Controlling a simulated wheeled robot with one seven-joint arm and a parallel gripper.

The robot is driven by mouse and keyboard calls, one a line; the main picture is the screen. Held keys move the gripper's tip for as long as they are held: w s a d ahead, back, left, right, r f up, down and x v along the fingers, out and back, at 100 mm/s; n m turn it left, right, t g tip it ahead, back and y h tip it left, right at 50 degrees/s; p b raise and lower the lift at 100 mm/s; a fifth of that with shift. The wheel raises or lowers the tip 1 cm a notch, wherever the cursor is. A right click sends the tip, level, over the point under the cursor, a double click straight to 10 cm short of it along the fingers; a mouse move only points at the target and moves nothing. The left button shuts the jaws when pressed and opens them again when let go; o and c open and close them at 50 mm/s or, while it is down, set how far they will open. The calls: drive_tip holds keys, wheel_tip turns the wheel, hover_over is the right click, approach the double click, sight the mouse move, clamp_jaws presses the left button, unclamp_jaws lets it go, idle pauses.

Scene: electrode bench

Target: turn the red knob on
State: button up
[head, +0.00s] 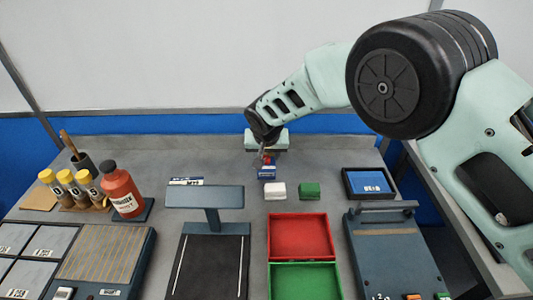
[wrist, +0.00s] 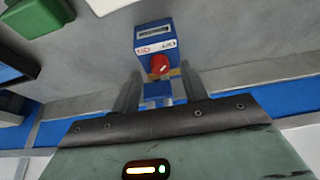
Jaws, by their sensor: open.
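The red knob (wrist: 160,65) sits on the face of a small blue box (wrist: 154,38) with a white label strip and a dark display. In the head view the box (head: 267,173) stands at the back middle of the bench, with a bit of red, likely the knob, just above it. My gripper (wrist: 160,74) is open, its two fingers apart on the left and right of the knob. I cannot tell whether they touch it. In the head view my gripper (head: 263,153) comes down from behind the box and its fingers are hardly visible.
A white block (head: 275,190) and a green block (head: 309,190) lie in front of the box. Red (head: 300,236) and green (head: 303,281) trays are nearer. A dark stand (head: 205,197) is left, a blue-lined tray (head: 369,182) right.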

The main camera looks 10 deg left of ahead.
drive_tip(key=shift+x, duration=0.85)
clamp_jaws()
